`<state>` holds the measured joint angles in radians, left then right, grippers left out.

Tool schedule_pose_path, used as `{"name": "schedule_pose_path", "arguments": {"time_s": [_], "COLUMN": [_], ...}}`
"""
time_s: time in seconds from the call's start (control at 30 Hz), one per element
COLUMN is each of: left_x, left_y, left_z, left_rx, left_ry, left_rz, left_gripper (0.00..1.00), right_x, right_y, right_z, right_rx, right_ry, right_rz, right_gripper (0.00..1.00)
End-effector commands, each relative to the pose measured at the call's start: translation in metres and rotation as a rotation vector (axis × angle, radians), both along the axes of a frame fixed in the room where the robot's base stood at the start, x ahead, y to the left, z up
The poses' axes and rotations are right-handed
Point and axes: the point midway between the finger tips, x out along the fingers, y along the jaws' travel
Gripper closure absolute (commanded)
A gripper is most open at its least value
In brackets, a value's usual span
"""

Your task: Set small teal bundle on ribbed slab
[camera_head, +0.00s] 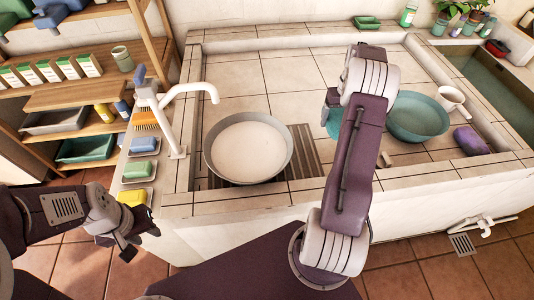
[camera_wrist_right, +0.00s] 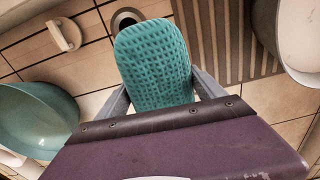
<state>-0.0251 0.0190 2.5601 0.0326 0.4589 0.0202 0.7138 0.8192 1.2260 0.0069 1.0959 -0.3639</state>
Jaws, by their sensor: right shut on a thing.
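The teal bundle (camera_wrist_right: 152,65) has a dimpled, towel-like surface and fills the upper middle of the right wrist view. My right gripper (camera_wrist_right: 158,92) is shut on it, one grey finger at each side. In the head view, part of the teal bundle (camera_head: 332,118) shows left of my right arm, which hides the gripper. The ribbed slab (camera_head: 304,143) lies on the tiled counter, partly under a grey basin. Its bare slats (camera_wrist_right: 226,38) show to the right of the bundle in the wrist view. My left gripper (camera_head: 139,243) is open and empty, low at the left.
The grey basin (camera_head: 248,147) covers the slab's left part. A white tap (camera_head: 178,100) rises at the left. The back counter tiles are clear.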

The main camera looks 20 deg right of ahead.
Motion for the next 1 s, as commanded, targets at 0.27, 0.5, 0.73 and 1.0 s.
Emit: {"name": "schedule_pose_path", "arguments": {"time_s": [0.27, 0.5, 0.73, 1.0], "left_x": [0.0, 0.0, 0.0, 0.0], "left_y": [0.0, 0.0, 0.0, 0.0], "left_z": [-0.005, -0.005, -0.006, -0.007], "left_rx": [0.0, 0.0, 0.0, 0.0], "left_ry": [0.0, 0.0, 0.0, 0.0], "left_rz": [0.0, 0.0, 0.0, 0.0], "left_gripper": [0.64, 0.64, 0.64, 0.64], "right_x": [0.031, 0.049, 0.049, 0.05], "right_y": [0.066, 0.101, 0.103, 0.103], "right_z": [-0.042, -0.065, -0.075, -0.107], "right_rx": [0.003, 0.001, 0.002, 0.001], "right_ry": [0.002, 0.0, 0.002, -0.001], "right_rz": [0.008, 0.003, 0.001, 0.001], "right_gripper": [0.57, 0.57, 0.57, 0.57]}}
